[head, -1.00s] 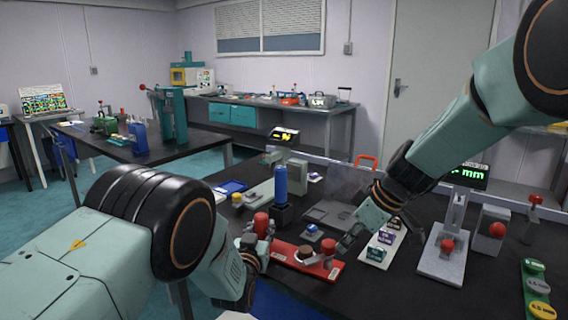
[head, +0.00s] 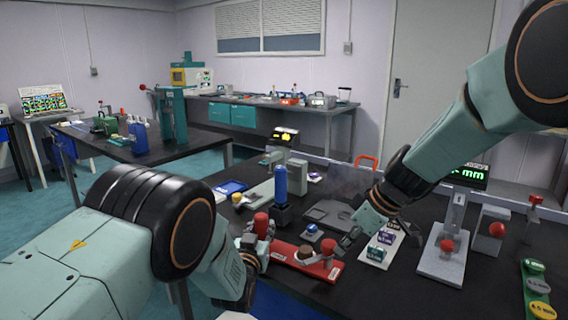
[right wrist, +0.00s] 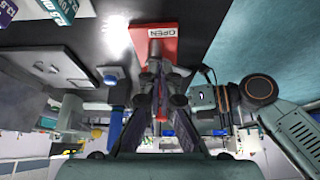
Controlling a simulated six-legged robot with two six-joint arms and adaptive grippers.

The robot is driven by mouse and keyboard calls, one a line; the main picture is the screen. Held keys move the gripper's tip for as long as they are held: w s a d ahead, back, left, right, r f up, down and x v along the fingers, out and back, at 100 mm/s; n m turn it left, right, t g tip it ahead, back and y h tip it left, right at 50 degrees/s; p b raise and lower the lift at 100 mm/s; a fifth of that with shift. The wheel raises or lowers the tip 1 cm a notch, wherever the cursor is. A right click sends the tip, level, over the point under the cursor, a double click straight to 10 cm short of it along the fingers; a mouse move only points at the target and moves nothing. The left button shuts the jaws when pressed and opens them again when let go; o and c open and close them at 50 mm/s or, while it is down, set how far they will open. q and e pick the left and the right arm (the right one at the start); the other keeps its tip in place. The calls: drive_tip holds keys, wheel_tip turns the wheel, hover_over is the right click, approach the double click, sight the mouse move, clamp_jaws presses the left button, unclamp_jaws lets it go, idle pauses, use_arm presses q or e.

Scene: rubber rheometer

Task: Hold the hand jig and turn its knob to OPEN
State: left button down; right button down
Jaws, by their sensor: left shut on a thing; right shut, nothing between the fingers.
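The hand jig is a red plate (head: 292,254) on the black table in the head view. A red upright handle (head: 261,224) stands at its left end, and my left gripper (head: 256,240) is shut on it. A red knob (head: 328,246) stands at its right end, with a brown round piece (head: 305,252) beside it. My right gripper (head: 346,240) is shut and empty, close to the knob; I cannot tell if it touches. In the right wrist view, my fingers (right wrist: 160,85) partly hide the knob area, and the OPEN label (right wrist: 163,31) shows on the red plate.
A blue cylinder (head: 280,181) stands behind the jig. A small block with a blue button (head: 311,229) lies near it. A card with coloured labels (head: 378,250) and a grey stand (head: 441,255) are to the right.

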drive_tip(key=shift+w+a, duration=0.25)
drive_tip(key=shift+a, duration=0.05)
idle(0.9)
drive_tip(key=shift+w+d, duration=0.4)
drive_tip(key=shift+w, duration=0.1)
idle(0.5)
drive_tip(key=shift+d, duration=0.1)
drive_tip(key=shift+s+d+f, duration=0.15)
drive_tip(key=shift+d, duration=0.1)
wheel_tip(320, 180, up, 6)
drive_tip(key=shift+r, duration=0.2)
idle(0.5)
